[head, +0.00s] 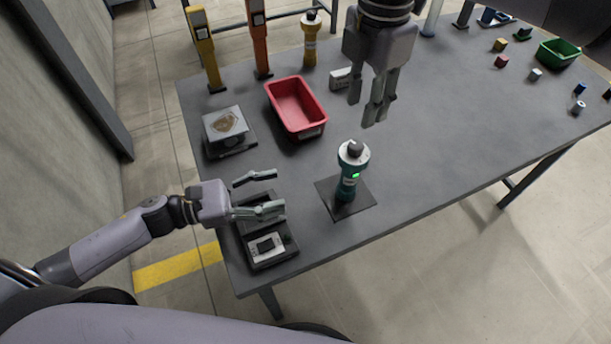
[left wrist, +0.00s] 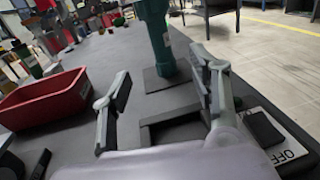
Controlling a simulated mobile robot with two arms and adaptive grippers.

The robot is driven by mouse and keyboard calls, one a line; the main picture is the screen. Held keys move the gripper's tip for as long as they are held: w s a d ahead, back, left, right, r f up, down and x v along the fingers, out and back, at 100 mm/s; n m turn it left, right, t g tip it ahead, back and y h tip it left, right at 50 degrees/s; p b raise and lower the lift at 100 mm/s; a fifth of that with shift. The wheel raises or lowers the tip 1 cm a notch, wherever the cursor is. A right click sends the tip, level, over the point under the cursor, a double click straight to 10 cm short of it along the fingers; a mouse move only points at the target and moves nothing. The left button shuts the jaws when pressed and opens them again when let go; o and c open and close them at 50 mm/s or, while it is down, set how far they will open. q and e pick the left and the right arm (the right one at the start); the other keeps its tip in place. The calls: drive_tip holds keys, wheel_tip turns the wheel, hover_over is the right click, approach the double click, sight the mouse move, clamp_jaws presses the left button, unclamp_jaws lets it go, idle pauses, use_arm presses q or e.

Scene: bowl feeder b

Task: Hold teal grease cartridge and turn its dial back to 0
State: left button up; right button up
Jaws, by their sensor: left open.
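The teal grease cartridge (head: 348,184) stands upright on a dark square mat (head: 329,196) near the table's front edge. It has a white top with a grey dial (head: 355,147) and a small green light on its side. My left gripper (head: 258,194) is open and empty to the left of the cartridge. In the left wrist view the cartridge (left wrist: 157,40) stands ahead, beyond the two spread fingers (left wrist: 155,105); its top is cut off there. My right gripper (head: 374,105) hangs above the table behind the cartridge, apart from it, fingers pointing down. The dial's reading is too small to tell.
A dark tray device (head: 283,250) lies under my left gripper; OFF lettering shows beside it. A red bin (head: 317,131), a grey box (head: 238,147) and a yellow cartridge (head: 310,47) stand behind. The table's right middle is clear.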

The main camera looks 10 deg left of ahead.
sight(342, 174)
use_arm(q)
drive_tip(key=x, duration=1.7)
drive_tip(key=shift+w+d, duration=0.15)
drive_tip(key=shift+c, duration=0.6)
clamp_jaws()
idle(0.4)
